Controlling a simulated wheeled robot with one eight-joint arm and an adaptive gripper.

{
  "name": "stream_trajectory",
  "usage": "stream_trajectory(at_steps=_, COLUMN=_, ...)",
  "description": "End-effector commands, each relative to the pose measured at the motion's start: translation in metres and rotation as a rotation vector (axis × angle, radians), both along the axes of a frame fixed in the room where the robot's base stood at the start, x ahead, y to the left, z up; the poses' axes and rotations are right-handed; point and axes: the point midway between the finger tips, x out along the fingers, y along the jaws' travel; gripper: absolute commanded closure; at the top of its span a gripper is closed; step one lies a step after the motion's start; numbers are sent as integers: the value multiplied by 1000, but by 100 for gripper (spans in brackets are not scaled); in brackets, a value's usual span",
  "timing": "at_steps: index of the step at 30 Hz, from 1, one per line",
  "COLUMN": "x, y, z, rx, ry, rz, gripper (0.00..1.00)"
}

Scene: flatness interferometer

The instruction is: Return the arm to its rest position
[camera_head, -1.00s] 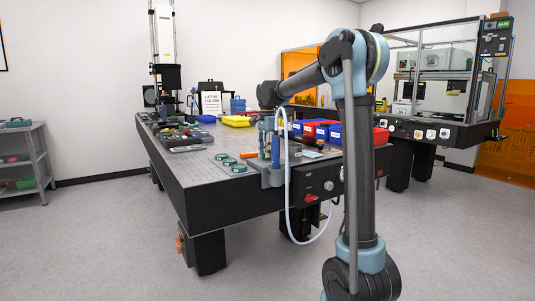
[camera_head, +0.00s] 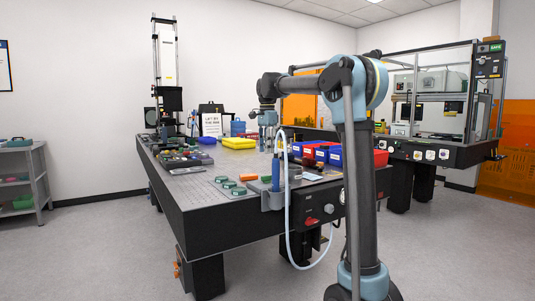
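My arm rises at the right of the head view, bends at the blue-grey elbow and reaches left over the near part of the optical table (camera_head: 200,205). Its wrist points down, and my gripper (camera_head: 267,138) hangs above the table top. It is small and partly merged with the things behind it, so I cannot tell whether its fingers are open or shut. I see nothing clearly held in it. A blue-handled tool (camera_head: 276,174) stands upright in a grey holder (camera_head: 271,200) at the table's near edge, below my gripper and apart from it.
A white hose (camera_head: 287,215) loops off the table edge. A yellow tray (camera_head: 239,143) and a sign (camera_head: 211,125) are farther back.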

Motion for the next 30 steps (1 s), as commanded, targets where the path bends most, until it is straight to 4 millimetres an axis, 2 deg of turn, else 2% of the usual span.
stream_trajectory(at_steps=7, x=-1, y=-1, z=0, rx=0, ry=0, rz=1, gripper=67)
stream_trajectory(at_steps=11, x=-9, y=-10, z=-2, rx=1, ry=-4, rz=21, gripper=67)
stream_trajectory(at_steps=14, x=-24, y=-27, z=-5, rx=4, ry=-11, rz=60, gripper=67)
stream_trajectory(at_steps=20, x=-68, y=-69, z=-20, rx=8, ry=-33, rz=174, gripper=67)
stream_trajectory(at_steps=30, x=-149, y=-130, z=-62, rx=3, ry=-72, rz=368, gripper=67)
